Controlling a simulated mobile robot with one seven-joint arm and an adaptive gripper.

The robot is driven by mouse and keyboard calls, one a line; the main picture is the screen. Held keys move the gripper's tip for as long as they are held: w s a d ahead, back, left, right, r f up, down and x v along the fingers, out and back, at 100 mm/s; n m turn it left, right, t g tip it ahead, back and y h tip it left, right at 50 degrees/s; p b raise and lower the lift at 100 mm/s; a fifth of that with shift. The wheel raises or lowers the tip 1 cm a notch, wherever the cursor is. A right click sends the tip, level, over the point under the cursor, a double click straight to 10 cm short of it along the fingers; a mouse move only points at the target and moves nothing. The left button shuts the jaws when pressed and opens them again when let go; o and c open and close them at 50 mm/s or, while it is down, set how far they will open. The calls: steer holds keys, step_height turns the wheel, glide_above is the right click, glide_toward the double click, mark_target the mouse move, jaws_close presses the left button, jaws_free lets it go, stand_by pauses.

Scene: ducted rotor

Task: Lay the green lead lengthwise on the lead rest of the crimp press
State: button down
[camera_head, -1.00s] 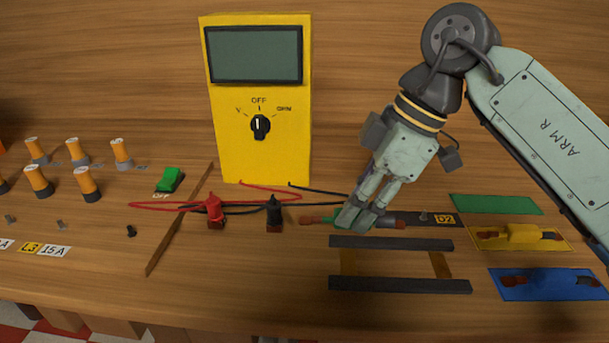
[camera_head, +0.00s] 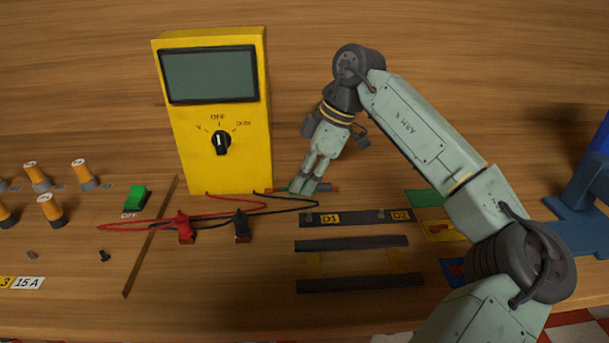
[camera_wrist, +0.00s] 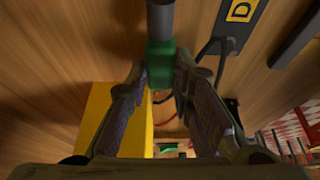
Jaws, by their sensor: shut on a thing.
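My gripper (camera_head: 305,184) is shut on the green lead (camera_head: 333,188), near the foot of the yellow meter. The lead lies crosswise in the jaws, its ends sticking out on both sides. In the wrist view the lead's green middle (camera_wrist: 160,65) is between the fingers, with a grey end toward the top. A blue stand (camera_head: 576,214), possibly the crimp press, is cut off at the right edge. I cannot make out its lead rest.
The yellow meter (camera_head: 182,142) stands left of my gripper, with red and black cables in front. A dark strip (camera_head: 370,217) marked D1 and D2 and two dark rails (camera_head: 345,243) lie nearer. Green (camera_head: 423,197) and yellow (camera_head: 437,228) mats lie to the right, partly behind my arm.

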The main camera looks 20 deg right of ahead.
steer(key=shift+f, duration=0.45)
steer(key=shift+f, duration=0.2)
steer(key=c, duration=1.4)
jaws_free()
